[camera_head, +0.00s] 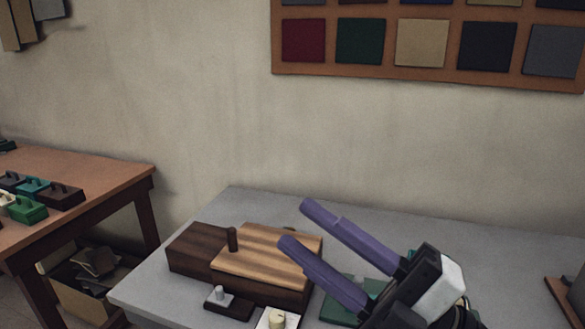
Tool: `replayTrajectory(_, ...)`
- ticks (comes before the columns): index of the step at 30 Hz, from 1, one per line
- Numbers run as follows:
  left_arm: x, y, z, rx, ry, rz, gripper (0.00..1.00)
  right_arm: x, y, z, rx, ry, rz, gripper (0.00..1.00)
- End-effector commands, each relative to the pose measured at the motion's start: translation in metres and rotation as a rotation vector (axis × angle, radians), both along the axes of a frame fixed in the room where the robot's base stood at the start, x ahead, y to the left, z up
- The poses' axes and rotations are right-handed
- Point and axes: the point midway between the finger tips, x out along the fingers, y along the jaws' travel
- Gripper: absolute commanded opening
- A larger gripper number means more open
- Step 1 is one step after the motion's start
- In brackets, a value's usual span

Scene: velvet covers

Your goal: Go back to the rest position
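My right gripper (294,222) comes in from the lower right over the grey table (150,289). Its two long purple fingers are spread apart, with nothing held between them. The fingers point up and left, and in the picture they overlap the right part of a dark wooden box (190,253). A lighter striped wooden lid (262,262) with a dark peg lies on this box. My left gripper is not in view.
A small dark block with a grey knob (220,296) and a white one with a cream knob (277,319) stand in front of the box. A green piece (338,313) lies partly behind my gripper. A brown table (100,171) with several knobbed blocks stands left.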

Motion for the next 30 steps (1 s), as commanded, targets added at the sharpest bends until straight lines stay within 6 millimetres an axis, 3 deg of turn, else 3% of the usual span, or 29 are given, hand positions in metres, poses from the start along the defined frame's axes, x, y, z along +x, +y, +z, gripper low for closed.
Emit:
replayTrajectory(2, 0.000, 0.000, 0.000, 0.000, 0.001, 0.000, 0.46, 0.028, -0.038, 0.000, 0.206, 0.155, -0.163, 0.34)
replayTrajectory(4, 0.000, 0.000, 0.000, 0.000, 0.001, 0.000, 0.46, 0.051, -0.077, -0.020, 0.346, 0.310, -0.321, 0.34)
replayTrajectory(7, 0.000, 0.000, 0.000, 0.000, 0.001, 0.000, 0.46, 0.070, -0.129, -0.074, 0.480, 0.556, -0.543, 0.34)
replayTrajectory(10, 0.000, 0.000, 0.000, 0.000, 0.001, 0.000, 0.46, 0.066, -0.167, -0.141, 0.543, 0.800, -0.728, 0.34)
replayTrajectory(15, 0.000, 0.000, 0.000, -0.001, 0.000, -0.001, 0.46, 0.019, -0.203, -0.254, 0.550, 1.215, -0.972, 0.34)
replayTrajectory(18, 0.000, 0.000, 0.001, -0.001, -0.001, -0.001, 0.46, -0.019, -0.209, -0.302, 0.520, 1.417, -1.060, 0.34)
replayTrajectory(24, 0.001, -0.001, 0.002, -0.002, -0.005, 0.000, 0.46, -0.086, -0.208, -0.357, 0.444, 1.707, -1.148, 0.34)
replayTrajectory(30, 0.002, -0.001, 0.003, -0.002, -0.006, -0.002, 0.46, -0.145, -0.200, -0.388, 0.364, 1.936, -1.185, 0.34)
